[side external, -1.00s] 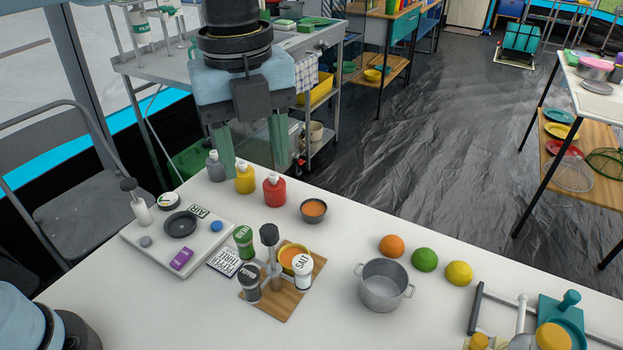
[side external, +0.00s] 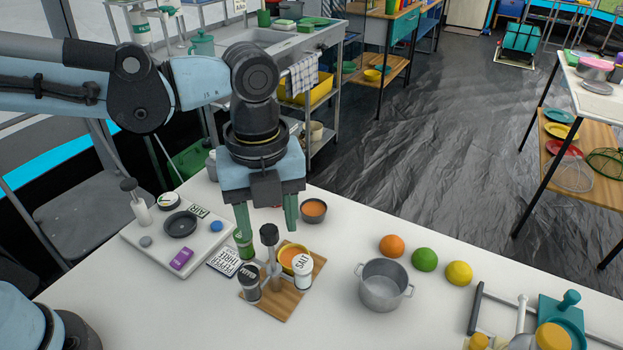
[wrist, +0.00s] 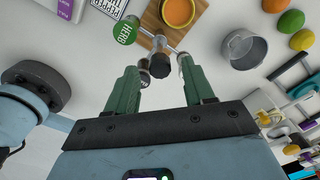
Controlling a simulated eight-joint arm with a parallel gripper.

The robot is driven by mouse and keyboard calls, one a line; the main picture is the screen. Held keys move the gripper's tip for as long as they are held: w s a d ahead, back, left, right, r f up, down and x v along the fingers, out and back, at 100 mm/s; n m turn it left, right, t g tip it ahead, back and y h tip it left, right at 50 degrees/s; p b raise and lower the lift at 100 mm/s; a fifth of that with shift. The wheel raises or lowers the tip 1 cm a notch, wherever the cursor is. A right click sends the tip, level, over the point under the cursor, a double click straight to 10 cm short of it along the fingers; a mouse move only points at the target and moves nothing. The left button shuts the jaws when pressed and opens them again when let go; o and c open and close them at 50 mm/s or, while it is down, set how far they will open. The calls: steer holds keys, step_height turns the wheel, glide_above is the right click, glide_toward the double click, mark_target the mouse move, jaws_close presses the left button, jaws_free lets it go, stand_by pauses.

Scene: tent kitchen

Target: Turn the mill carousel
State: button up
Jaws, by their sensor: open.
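The mill carousel stands on a wooden board (side external: 283,311) on the white table. It has a grey centre post with a dark knob (side external: 269,234); the knob also shows in the wrist view (wrist: 160,66). Around it are a dark-labelled mill (side external: 250,281), a white SALT mill (side external: 302,271) and a green HERB mill (wrist: 125,32), partly hidden by a finger in the side view. In the wrist view, the knob appears between the fingertips (wrist: 162,64).
An orange-filled bowl (side external: 288,250) sits on the board behind the post. A grey pot (side external: 384,289) and several fruits stand to the right. A cooking plate (side external: 154,246) and a PEPPER THEN HERB card (side external: 224,262) lie left. A small bowl (side external: 314,210) stands behind.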

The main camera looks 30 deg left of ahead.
steer(key=shift+f, duration=0.75)
jaws_close()
